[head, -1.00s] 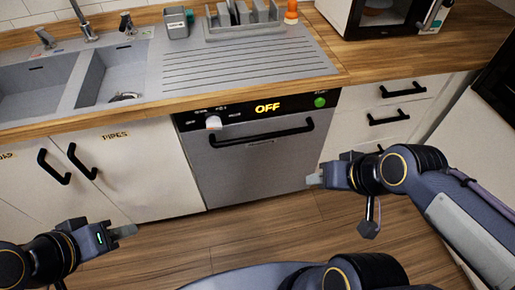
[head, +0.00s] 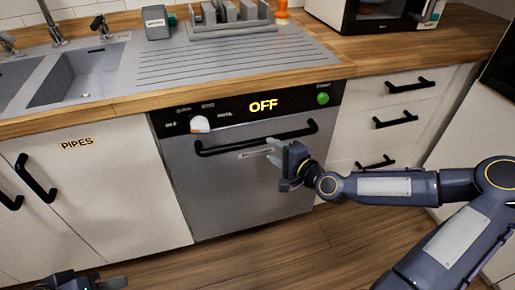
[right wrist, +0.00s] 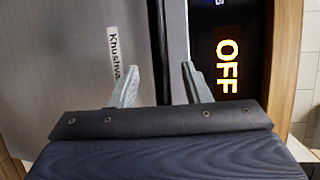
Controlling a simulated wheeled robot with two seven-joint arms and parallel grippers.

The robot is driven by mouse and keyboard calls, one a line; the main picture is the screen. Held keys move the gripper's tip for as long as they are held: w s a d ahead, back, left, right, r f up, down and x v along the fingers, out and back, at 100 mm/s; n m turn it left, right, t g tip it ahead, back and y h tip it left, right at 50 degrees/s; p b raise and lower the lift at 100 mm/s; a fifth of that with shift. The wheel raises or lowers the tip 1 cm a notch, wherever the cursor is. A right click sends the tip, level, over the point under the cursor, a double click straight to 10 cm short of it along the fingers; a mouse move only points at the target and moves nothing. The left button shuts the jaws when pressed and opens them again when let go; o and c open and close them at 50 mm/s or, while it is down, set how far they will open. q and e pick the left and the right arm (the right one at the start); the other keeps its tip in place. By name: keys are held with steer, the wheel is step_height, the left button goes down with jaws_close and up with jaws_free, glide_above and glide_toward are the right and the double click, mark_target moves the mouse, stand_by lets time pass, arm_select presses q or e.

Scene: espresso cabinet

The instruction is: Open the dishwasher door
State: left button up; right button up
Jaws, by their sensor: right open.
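The dishwasher (head: 235,185) has a grey front door that is shut, with a black panel on top reading OFF. A black bar handle (head: 235,147) runs across the door's upper part. My right gripper (head: 275,152) is open at the right half of this handle. In the right wrist view the dark handle (right wrist: 157,45) runs between the two spread fingers (right wrist: 160,85); I cannot tell whether they touch it. My left gripper (head: 112,283) shows only partly at the bottom left edge, low and away from the dishwasher.
A white cabinet labelled PIPES (head: 95,190) stands left of the dishwasher, and white drawers (head: 390,120) stand to the right. The wooden counter edge (head: 240,88) juts above. The wooden floor (head: 250,250) in front is clear.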

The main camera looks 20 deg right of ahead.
mark_target(260, 144)
steer(key=b+x, duration=0.1)
steer(key=x, duration=0.6)
steer(key=shift+w+a, duration=0.15)
jaws_close()
